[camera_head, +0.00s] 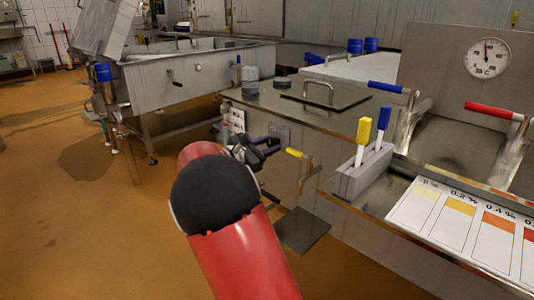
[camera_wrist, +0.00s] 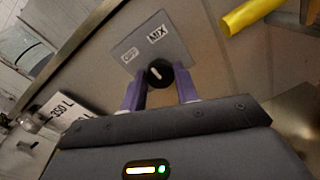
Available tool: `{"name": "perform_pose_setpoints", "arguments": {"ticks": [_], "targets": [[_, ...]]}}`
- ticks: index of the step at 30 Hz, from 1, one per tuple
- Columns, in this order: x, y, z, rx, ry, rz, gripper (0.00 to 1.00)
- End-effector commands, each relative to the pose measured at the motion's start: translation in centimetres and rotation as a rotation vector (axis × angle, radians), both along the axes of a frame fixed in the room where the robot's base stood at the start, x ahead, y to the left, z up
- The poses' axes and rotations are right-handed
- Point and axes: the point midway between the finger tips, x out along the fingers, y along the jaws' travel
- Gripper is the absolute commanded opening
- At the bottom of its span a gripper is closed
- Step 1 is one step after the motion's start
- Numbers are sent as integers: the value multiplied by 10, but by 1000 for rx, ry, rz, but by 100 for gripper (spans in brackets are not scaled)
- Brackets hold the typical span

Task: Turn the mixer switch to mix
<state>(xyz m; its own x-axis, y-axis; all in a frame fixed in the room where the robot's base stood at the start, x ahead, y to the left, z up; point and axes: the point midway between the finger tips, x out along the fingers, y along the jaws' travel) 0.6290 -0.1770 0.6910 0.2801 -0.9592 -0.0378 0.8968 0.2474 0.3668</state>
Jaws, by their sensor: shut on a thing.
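The mixer switch is a round black knob (camera_wrist: 156,74) with a short white pointer mark. It sits at the lower edge of a grey plate (camera_wrist: 165,50) labelled OFF and MIX in the wrist view. I cannot tell for sure which label the mark points at. My gripper (camera_wrist: 161,80) has its two purple fingers on either side of the knob, shut on it. In the head view my gripper (camera_head: 262,149) is at the front wall of the steel vat, and the knob is hidden there.
A yellow-handled valve (camera_head: 296,153) sticks out just right of my gripper, and its handle (camera_wrist: 250,14) shows in the wrist view. A grey block (camera_head: 361,175) holds yellow and blue handled tools on the vat's edge. A 350 L label (camera_wrist: 66,110) is at the left.

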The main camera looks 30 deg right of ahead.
Motion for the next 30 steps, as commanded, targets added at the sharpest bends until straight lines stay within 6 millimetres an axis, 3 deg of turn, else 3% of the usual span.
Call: {"name": "perform_pose_setpoints", "arguments": {"ticks": [15, 30], "targets": [[-1, 0, -4, 140, -383, 0, 8], [-1, 0, 0, 182, -497, -1, 8]]}}
